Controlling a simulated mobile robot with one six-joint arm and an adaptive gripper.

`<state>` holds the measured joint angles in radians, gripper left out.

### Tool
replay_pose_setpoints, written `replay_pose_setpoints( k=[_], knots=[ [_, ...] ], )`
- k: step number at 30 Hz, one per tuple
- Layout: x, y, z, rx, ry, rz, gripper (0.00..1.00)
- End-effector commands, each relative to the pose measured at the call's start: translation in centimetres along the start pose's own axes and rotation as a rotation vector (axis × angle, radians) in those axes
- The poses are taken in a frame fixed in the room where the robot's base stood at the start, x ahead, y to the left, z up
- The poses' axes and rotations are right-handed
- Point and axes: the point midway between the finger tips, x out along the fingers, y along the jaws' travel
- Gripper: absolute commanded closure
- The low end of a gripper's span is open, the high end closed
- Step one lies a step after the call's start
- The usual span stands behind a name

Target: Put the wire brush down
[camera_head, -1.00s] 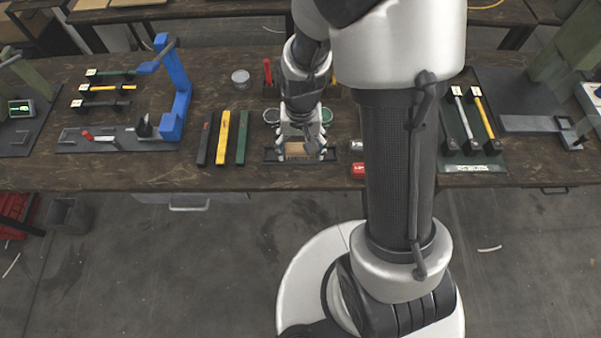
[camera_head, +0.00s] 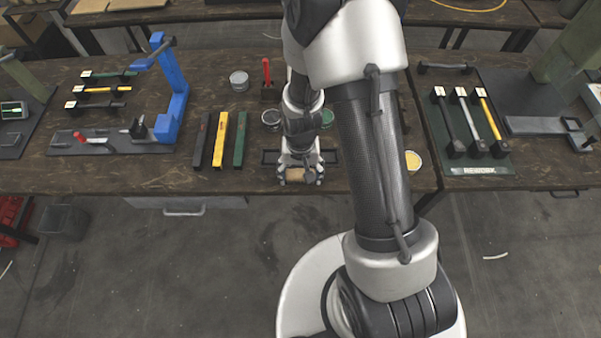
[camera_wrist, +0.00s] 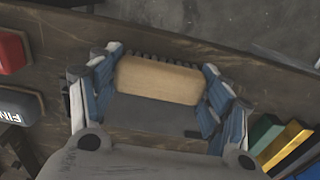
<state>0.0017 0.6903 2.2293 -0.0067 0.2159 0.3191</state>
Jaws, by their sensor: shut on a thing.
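The wire brush is a wooden block with dark bristles along one edge. In the wrist view the wire brush (camera_wrist: 158,80) sits between the blue-padded fingers of my gripper (camera_wrist: 160,85), which are shut on its two ends. In the head view my gripper (camera_head: 299,178) holds the brush (camera_head: 296,174) near the front edge of the wooden table (camera_head: 100,178). A dark shallow tray (camera_head: 270,157) lies just behind it, partly hidden by my gripper. I cannot tell the exact gap between brush and table.
Small cups (camera_head: 271,118) and a red-handled tool (camera_head: 266,72) stand behind. A blue press (camera_head: 172,95) is at left, a green REWORK rack (camera_head: 478,170) at right. A red block (camera_wrist: 10,52) shows in the wrist view.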

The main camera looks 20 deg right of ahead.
Motion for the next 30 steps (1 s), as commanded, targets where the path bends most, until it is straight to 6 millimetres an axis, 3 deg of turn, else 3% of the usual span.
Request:
replay_pose_setpoints(
  k=[5, 6, 15, 26, 30],
  knots=[
    [0.4, 0.0, 0.0, 0.000, 0.000, 0.000, 0.52],
    [0.3, 0.0, 0.0, 0.000, -0.001, 0.000, 0.28],
    [0.3, 0.0, 0.0, 0.000, -0.001, 0.000, 0.09],
    [0.1, 0.0, 0.0, 0.000, -0.001, 0.000, 0.09],
    [-1.3, 0.0, -0.1, 0.000, 0.002, -0.001, 0.09]
  ],
)
